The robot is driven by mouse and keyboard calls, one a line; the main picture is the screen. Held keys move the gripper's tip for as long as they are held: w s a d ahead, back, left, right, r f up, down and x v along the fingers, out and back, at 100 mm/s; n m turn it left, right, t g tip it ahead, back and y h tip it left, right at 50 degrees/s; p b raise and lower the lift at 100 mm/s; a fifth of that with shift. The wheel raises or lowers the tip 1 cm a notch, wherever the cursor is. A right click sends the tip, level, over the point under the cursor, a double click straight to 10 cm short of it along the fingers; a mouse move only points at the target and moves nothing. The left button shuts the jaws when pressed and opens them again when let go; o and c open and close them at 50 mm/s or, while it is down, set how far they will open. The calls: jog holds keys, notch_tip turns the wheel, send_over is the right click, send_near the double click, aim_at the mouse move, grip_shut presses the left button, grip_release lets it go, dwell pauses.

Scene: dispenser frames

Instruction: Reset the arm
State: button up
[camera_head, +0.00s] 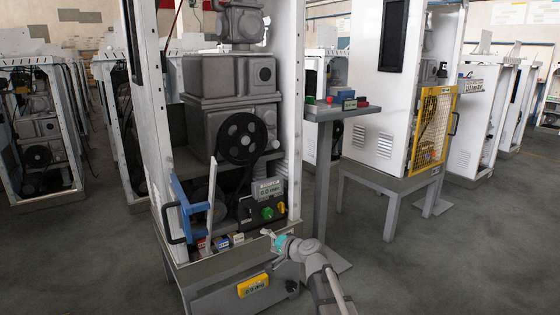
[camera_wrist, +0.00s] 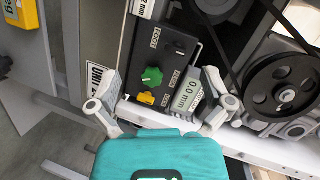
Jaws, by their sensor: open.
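My gripper (camera_head: 270,235) is low at the front of the open dispenser frame (camera_head: 288,150), at the end of my arm coming from the bottom of the head view. In the wrist view my gripper (camera_wrist: 160,77) has its two fingers spread wide with nothing between them. Beyond the fingers is a black control box (camera_wrist: 178,45) with a green knob (camera_wrist: 152,77) and a yellow part (camera_wrist: 146,98). A grey display (camera_wrist: 187,92) reading 0.0 mm lies close to the right finger; whether they touch cannot be told.
A black pulley wheel (camera_head: 242,138) with a belt is inside the frame. A blue guard (camera_head: 190,208) sticks out at its left. A yellow instrument (camera_head: 252,285) hangs below. A pedestal with buttons (camera_head: 325,113) stands at right. Dark floor (camera_head: 420,270) is free at right.

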jog(key=s+d+n+g+h+p, duration=0.3)
jog(key=s+d+g+h+p, duration=0.25)
jog(key=s+d, duration=0.65)
jog(key=s+d+n+g+h+p, duration=0.2)
jog(key=s+d+g+h+p, duration=0.45)
jog(key=s, duration=0.65)
notch_tip(320, 180, up, 37)
jog(key=d+t+y+p, duration=0.1)
jog(key=d+p, duration=0.1)
jog(key=p, duration=3.5)
jog(key=shift+s+d+t+p, duration=0.15)
jog(key=shift+d+t+p, duration=0.05)
jog(key=shift+t+p, duration=0.15)
